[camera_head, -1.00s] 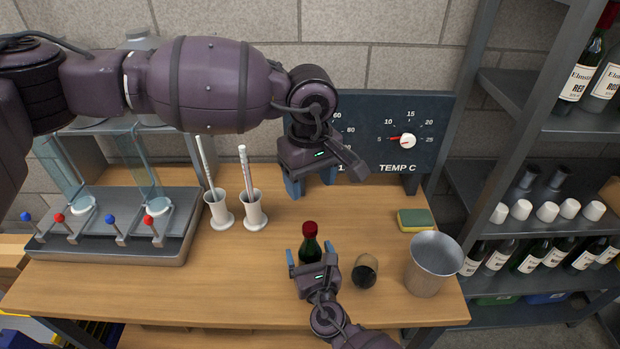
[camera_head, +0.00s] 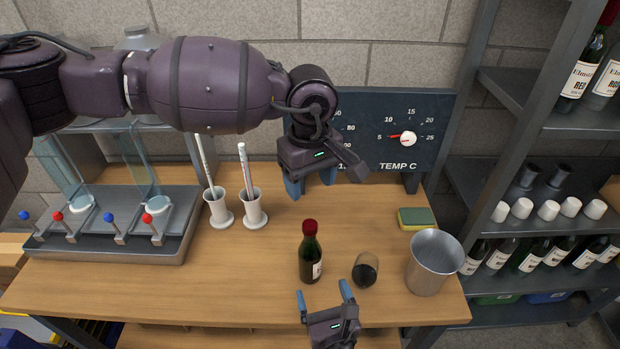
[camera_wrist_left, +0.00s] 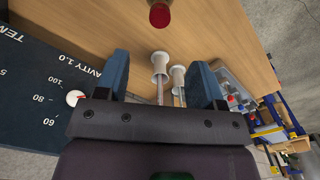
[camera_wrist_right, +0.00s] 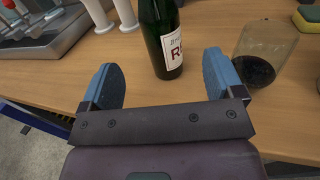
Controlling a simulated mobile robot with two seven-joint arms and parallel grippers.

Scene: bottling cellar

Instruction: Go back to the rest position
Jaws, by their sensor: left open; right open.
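My left gripper (camera_head: 309,184) is open and empty, above the back of the wooden table in front of the dial board. Its blue fingers (camera_wrist_left: 162,78) stand apart in the left wrist view. My right gripper (camera_head: 325,292) is open and empty at the table's front edge. In the right wrist view its fingers (camera_wrist_right: 165,82) point at a green wine bottle (camera_wrist_right: 163,38), with nothing between them. The bottle (camera_head: 310,255) stands upright on the table with a red cap, just beyond the right gripper and apart from it.
A glass with dark liquid (camera_head: 366,268) stands right of the bottle, beside a metal bucket (camera_head: 433,265). A sponge (camera_head: 416,218) lies behind. Two white holders (camera_head: 253,212) with sticks stand left of centre, near a filling station (camera_head: 110,245). A bottle shelf (camera_head: 540,180) is at right.

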